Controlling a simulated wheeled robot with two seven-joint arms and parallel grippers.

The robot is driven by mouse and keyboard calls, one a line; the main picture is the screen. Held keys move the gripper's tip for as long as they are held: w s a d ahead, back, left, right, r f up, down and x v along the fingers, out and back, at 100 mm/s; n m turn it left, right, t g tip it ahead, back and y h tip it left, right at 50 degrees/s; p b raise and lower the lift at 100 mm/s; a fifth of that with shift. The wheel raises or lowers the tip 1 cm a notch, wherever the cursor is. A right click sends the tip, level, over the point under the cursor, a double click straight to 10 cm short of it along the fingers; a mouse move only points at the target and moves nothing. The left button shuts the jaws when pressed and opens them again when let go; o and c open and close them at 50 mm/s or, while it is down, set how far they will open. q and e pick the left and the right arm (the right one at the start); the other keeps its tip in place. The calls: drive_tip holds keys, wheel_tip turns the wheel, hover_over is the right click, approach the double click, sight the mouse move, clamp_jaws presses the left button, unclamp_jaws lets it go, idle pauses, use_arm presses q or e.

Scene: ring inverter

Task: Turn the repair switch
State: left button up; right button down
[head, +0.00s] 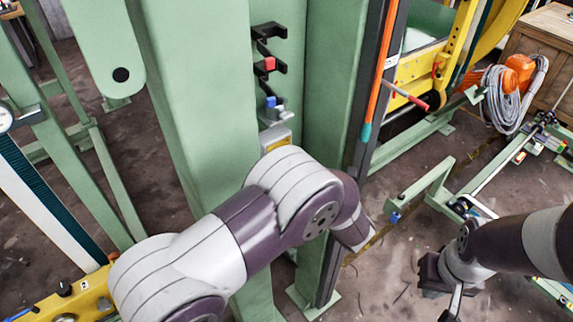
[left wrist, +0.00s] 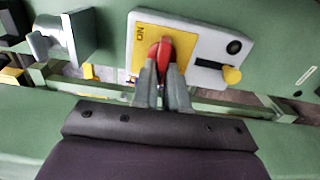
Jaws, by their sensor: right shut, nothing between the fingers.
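The repair switch has a red handle (left wrist: 164,54) on a grey plate with a yellow field (left wrist: 145,62) marked "NO" or "ON", seen rotated. In the left wrist view my left gripper (left wrist: 164,80) has its two grey fingers close on either side of the handle, with the red between their tips. In the head view the switch box (head: 275,138) shows partly on the green post, above my left arm; that arm hides my left gripper and the handle. My right gripper (head: 448,308) is shut and empty, low at the right, well away from the switch.
A yellow knob (left wrist: 232,75) and a dark round button (left wrist: 234,47) sit on the same plate. Black hooks (head: 268,65) with red and blue parts stick out above the switch box. A green post (head: 195,90) stands close by.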

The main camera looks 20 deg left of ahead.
use_arm(q)
drive_tip(key=o, duration=0.4)
drive_tip(key=shift+s+f, duration=0.1)
drive_tip(key=shift+f, duration=0.05)
drive_tip(key=b+v, duration=0.2)
drive_tip(key=v, duration=0.5)
drive_tip(key=shift+s+d, duration=0.2)
drive_tip(key=shift+d, duration=0.05)
